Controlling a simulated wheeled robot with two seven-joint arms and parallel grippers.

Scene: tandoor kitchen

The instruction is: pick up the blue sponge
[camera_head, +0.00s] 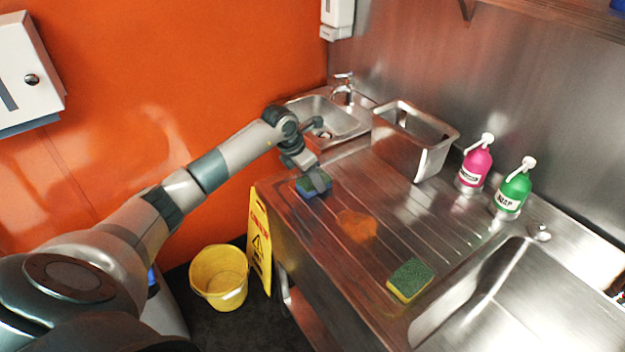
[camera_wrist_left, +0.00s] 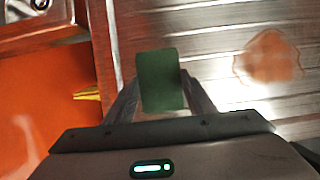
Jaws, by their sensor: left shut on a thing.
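The blue sponge (camera_head: 315,185), blue with a dark green top, is at the left edge of the steel drainboard (camera_head: 390,225). My left gripper (camera_head: 312,175) reaches down over it and is shut on it. In the left wrist view the sponge's green face (camera_wrist_left: 160,80) sits between the two fingers (camera_wrist_left: 160,95). I cannot tell whether the sponge still touches the drainboard. My right gripper is not in view.
A yellow-green sponge (camera_head: 410,280) and an orange stain (camera_head: 357,225) are on the drainboard. A steel container (camera_head: 412,140), a pink bottle (camera_head: 475,165) and a green bottle (camera_head: 513,190) stand behind. A yellow bucket (camera_head: 219,278) and a caution sign (camera_head: 260,240) stand on the floor.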

